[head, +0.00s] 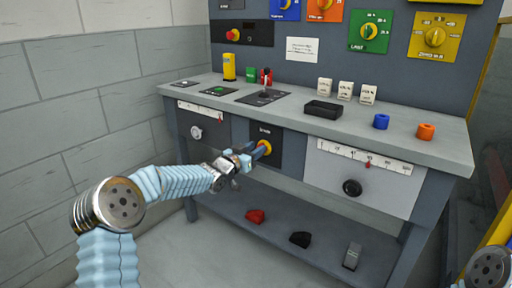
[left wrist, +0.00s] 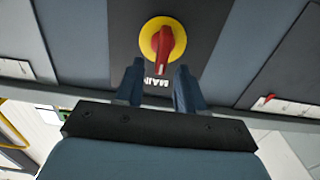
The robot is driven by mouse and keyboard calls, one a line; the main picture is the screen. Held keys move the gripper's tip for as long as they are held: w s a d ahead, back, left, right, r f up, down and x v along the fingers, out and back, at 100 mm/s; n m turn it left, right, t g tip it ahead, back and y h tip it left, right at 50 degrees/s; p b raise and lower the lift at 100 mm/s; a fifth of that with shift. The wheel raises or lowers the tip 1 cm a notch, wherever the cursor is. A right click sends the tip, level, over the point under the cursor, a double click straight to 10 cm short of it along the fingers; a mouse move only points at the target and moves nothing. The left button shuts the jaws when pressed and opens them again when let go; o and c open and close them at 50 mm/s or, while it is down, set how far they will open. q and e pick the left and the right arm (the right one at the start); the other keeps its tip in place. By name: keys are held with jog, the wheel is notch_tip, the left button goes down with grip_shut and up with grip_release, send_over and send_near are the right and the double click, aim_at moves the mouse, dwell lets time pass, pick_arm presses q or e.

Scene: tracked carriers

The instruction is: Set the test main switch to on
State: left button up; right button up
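The main switch is a yellow disc with a red handle (left wrist: 165,44) on a dark panel, with an upside-down "MAIN" label below it in the left wrist view. There the handle runs nearly straight up and down. In the head view the switch (head: 266,146) sits on the bench front, partly hidden by my left gripper (head: 254,153). In the left wrist view the left gripper (left wrist: 159,82) is open, its two blue fingers apart and empty. The fingertips are just short of the handle, with the label between them. My right gripper is out of view.
A drawer-like panel with a black knob (head: 352,187) is to the right. The lower shelf (head: 330,251) holds several small objects.

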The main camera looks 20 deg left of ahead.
pick_arm(q)
jog(key=shift+w+d, duration=0.15)
jog(key=shift+w, duration=0.3)
jog(key=shift+c, duration=0.3)
grip_shut()
